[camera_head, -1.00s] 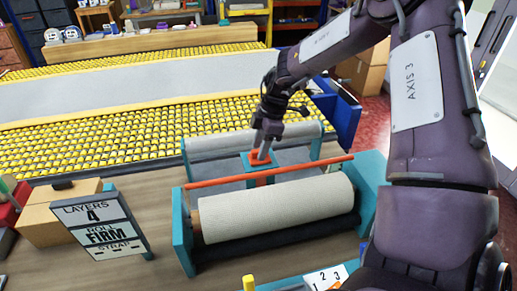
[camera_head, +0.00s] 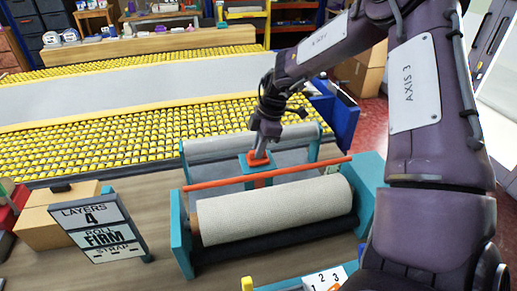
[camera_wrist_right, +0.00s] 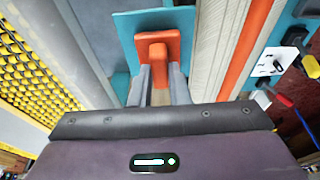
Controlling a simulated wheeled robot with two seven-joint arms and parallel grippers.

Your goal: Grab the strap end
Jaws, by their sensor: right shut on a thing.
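The orange strap end (camera_head: 258,159) sits on a teal plate (camera_head: 246,168) behind the rolled beige rug (camera_head: 275,208). My right gripper (camera_head: 260,148) reaches down to it from above. In the right wrist view, the orange strap end (camera_wrist_right: 158,48) lies between the two grey fingers of my right gripper (camera_wrist_right: 159,80), which is shut on it. The teal plate also shows behind it there. An orange bar (camera_head: 270,172) runs across between the plate and the roll. My left gripper is not in view.
The roll lies in a teal frame (camera_head: 183,235). A sign (camera_head: 100,228) reading "LAYERS 4, ROLL FIRM, STRAP" stands at the left by a cardboard box (camera_head: 55,215). A yellow roller bed (camera_head: 90,145) lies behind. A 1-2-3 panel (camera_head: 325,278) is at the front.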

